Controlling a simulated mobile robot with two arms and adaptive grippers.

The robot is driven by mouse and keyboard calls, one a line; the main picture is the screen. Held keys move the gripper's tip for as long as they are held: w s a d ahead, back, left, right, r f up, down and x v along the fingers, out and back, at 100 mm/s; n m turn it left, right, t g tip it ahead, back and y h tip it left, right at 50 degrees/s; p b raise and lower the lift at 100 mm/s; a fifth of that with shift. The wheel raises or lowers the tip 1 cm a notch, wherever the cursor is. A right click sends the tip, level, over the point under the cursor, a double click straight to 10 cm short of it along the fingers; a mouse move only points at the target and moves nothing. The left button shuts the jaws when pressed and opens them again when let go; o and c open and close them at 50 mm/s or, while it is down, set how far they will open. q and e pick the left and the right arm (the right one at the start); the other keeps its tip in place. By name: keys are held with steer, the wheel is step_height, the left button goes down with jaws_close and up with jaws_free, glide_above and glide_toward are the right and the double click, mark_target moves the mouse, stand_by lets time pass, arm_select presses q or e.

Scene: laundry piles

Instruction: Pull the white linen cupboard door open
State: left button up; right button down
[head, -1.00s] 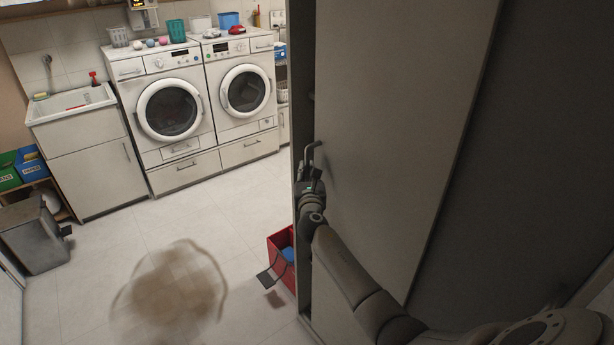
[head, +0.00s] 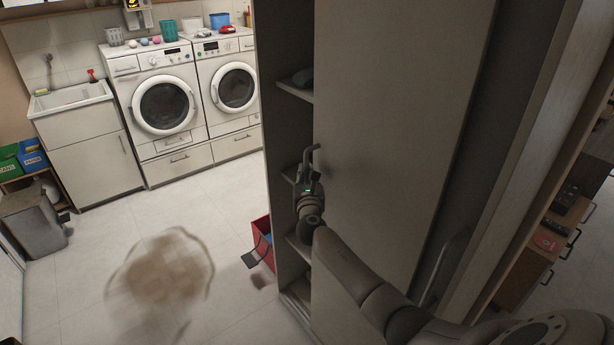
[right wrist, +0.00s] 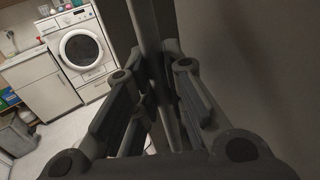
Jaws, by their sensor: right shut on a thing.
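The white linen cupboard door (head: 395,130) stands partly open in the head view, and shelves inside the cupboard (head: 290,93) show to its left. My left gripper is not in view.
Two white front-loading machines (head: 165,106) (head: 234,87) and a sink unit (head: 88,150) stand along the back wall. A red crate (head: 263,240) sits on the floor beside the cupboard. A brown stain (head: 162,270) lies on open floor. Wooden drawers (head: 530,255) show at the right.

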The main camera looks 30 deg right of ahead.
steer(key=c, duration=1.5)
jaws_free()
steer(key=v, duration=1.2)
steer(key=shift+a, duration=0.1)
